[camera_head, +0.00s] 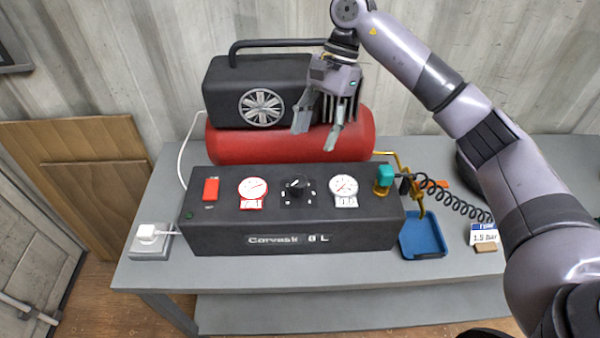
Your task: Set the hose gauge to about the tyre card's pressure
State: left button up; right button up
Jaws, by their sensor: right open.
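A dark control box marked "Corvask" (290,240) stands on the grey bench. On its top are a red-rimmed gauge (252,189), a black knob (297,187) in the middle and a white gauge (344,185) right of it; the needle readings are too small to tell. A red switch (210,189) sits at the left. A coiled black hose (455,197) runs right from a brass fitting with a teal cap (385,176). The tyre card (484,235) reads about 1.5 bar. My right gripper (318,138) is open and empty, above the red tank, behind the knob. My left gripper is not in view.
The compressor's red tank (275,146) and black motor housing (225,88) stand behind the box. A blue tray (421,236) lies right of it. A white plug in a socket (149,236) is at the left. The bench's front strip is clear.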

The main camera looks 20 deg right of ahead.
aim_at(300, 179)
jog(key=p+x, duration=0.2)
jog(key=x, duration=0.7)
jog(key=shift+w+a, duration=0.1)
jog(key=shift+p+x, duration=0.45)
jog(key=shift+x, duration=0.5)
jog(key=shift+w+a+f, duration=0.1)
jog(key=shift+f, duration=0.3)
jog(key=c, duration=1.2)
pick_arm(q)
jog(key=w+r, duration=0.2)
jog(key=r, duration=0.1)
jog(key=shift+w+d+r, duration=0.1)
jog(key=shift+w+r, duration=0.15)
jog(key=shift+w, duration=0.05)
pick_arm(e)
jog(key=shift+o, duration=0.2)
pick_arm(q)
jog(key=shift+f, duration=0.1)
